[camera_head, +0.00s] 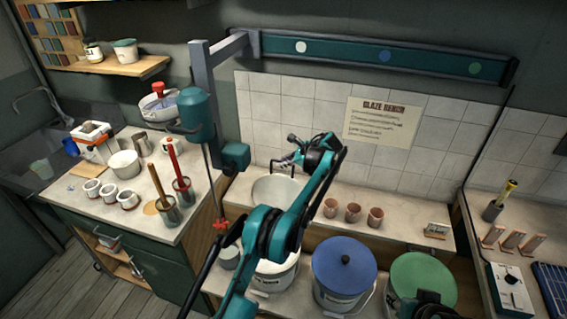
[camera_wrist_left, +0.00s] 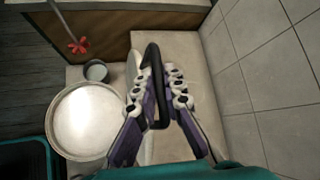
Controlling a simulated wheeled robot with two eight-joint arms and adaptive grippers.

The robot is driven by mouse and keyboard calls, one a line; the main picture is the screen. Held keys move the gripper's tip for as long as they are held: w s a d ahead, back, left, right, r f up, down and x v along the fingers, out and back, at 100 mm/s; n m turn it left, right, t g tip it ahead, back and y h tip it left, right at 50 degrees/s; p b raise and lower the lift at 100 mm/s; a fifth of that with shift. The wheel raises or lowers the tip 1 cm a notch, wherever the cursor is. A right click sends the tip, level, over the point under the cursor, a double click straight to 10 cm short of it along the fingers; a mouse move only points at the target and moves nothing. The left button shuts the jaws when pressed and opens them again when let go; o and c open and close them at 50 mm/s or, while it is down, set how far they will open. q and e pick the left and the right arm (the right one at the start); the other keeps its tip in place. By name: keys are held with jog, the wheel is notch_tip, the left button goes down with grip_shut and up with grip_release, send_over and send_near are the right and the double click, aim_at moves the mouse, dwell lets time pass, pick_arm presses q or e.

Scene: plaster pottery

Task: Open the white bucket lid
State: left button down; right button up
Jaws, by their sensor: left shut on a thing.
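My left gripper (camera_head: 285,163) is shut on the dark loop handle (camera_wrist_left: 154,62) of the white bucket lid (camera_head: 274,190). The left wrist view shows this gripper (camera_wrist_left: 160,95) with the handle between its fingers and the lid (camera_wrist_left: 134,72) nearly edge-on, partly hidden behind them. The lid is off the bucket, above the back bench. The white bucket (camera_head: 272,277) stands in front of the bench, partly hidden by my left arm. Its open, pale inside (camera_wrist_left: 88,120) shows in the left wrist view. A dark part of my right arm shows at the bottom right; its fingers are not clear.
A blue-lidded bucket (camera_head: 344,266) and a green-lidded bucket (camera_head: 422,279) stand right of the white one. Several clay cups (camera_head: 353,212) stand on the back bench. A mixer with a red paddle (camera_head: 221,225) hangs left of the bucket, above a small grey pot (camera_wrist_left: 96,71).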

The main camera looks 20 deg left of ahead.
pick_arm(q)
jog(key=c, duration=1.6)
grip_release()
jog(key=v, duration=1.2)
